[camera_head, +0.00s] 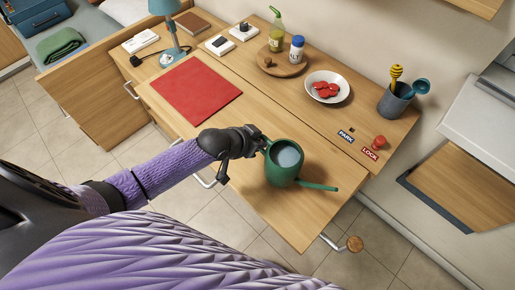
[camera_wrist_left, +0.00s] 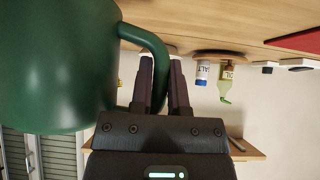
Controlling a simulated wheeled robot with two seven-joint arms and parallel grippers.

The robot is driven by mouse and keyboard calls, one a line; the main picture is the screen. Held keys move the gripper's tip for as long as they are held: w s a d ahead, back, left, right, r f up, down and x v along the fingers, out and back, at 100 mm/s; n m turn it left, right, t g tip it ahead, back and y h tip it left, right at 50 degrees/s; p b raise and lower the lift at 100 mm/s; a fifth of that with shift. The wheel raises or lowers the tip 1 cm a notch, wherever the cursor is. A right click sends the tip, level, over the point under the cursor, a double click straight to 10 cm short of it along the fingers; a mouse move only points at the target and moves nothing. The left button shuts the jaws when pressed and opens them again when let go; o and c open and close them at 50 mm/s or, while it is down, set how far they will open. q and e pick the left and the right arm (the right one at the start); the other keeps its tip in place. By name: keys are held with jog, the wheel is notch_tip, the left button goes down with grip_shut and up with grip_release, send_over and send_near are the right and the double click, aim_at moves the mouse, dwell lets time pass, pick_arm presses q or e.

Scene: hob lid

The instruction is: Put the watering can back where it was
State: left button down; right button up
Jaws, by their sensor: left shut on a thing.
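The green watering can (camera_head: 284,175) is over the front right part of the wooden desk, with its opening up and its spout (camera_head: 318,186) pointing right. Something pale bluish shows inside it. My left gripper (camera_head: 262,143) is at the can's handle, on the side away from the spout. In the left wrist view my gripper (camera_wrist_left: 161,65) has the curved handle (camera_wrist_left: 146,38) between its two fingers, and the can's green body (camera_wrist_left: 55,65) fills the left side. I cannot tell whether the can's base touches the desk. My right gripper is not in view.
A red mat (camera_head: 195,90) lies on the desk (camera_head: 232,120). Behind are a round board (camera_head: 292,68) with bottles, a bowl (camera_head: 324,80) of red items and a utensil pot (camera_head: 392,103). PARK (camera_head: 346,136) and LOCK (camera_head: 370,154) labels and a red knob (camera_head: 379,142) are at right.

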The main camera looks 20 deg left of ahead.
pick_arm(q)
jog(key=shift+f+b, duration=0.6)
jog(key=shift+f, duration=1)
jog(key=shift+f, duration=0.2)
jog(key=c, duration=0.6)
grip_release()
jog(key=shift+r, duration=0.25)
jog(key=p+v, duration=0.6)
jog(key=v, duration=0.6)
